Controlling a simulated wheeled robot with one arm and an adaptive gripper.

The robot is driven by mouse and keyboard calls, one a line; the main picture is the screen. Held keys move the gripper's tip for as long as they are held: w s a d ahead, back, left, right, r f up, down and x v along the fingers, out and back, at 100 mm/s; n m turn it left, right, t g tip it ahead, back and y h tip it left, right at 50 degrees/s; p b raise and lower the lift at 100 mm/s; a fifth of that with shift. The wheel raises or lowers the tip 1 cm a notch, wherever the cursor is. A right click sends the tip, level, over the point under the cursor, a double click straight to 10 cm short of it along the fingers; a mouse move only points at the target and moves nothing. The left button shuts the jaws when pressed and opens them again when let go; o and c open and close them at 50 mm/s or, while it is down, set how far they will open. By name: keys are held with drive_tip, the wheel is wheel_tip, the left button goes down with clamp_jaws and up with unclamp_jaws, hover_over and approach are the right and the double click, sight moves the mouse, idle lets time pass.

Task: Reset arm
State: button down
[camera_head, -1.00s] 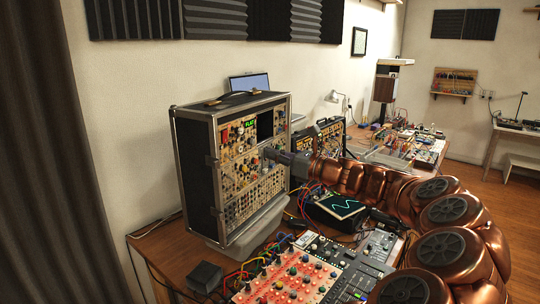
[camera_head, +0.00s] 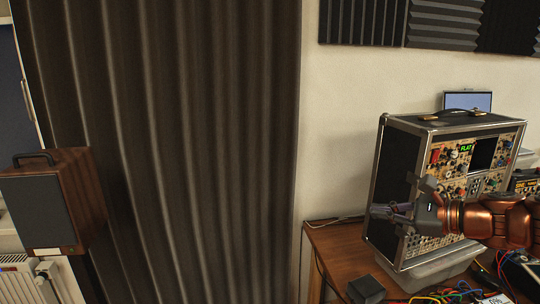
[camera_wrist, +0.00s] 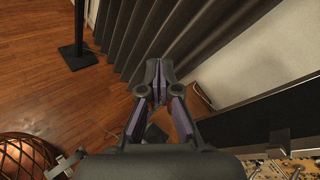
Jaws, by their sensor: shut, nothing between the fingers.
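My gripper (camera_head: 379,211) is shut and empty. In the head view it points left, level with the lower part of the synth case and in front of it. My copper-coloured arm comes in from the right edge and hides part of the panel. The silver-edged black synth case (camera_head: 392,175) stands upright on a grey stand on the wooden desk. Its panel shows knobs, a green "FLAT" display and a dark screen. In the wrist view the gripper's purple-lined fingers (camera_wrist: 158,87) meet at the tips with nothing between them. A strip of panel shows at the bottom right.
A dark pleated curtain (camera_head: 190,150) hangs left of the desk (camera_head: 340,245). A wooden speaker (camera_head: 45,205) stands at far left above a white radiator (camera_head: 35,280). A small black box (camera_head: 366,289) sits on the desk. The wrist view shows wooden floor (camera_wrist: 45,60) and a black stand (camera_wrist: 78,40).

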drive_tip(key=s+a+f+n+g+h, duration=0.2)
drive_tip(key=s+a+f+n+g, duration=0.2)
drive_tip(key=s+a+f+n, duration=0.3)
drive_tip(key=s+a+f+n+g+h, duration=0.2)
drive_tip(key=s+a+f+n+g, duration=0.3)
drive_tip(key=s+a, duration=0.35)
drive_tip(key=s+d+f+n+g+h, duration=0.1)
drive_tip(key=s+d+f+n+h, duration=0.2)
drive_tip(key=s, duration=0.5)
drive_tip(key=s+d+f+n+g+h, duration=0.1)
drive_tip(key=s+d+f+n+h, duration=0.2)
drive_tip(key=s, duration=0.5)
drive_tip(key=shift+s+d+f+n+g+h, duration=0.25)
drive_tip(key=shift+d+f+n+g, duration=0.2)
drive_tip(key=shift+d+n, duration=0.6)
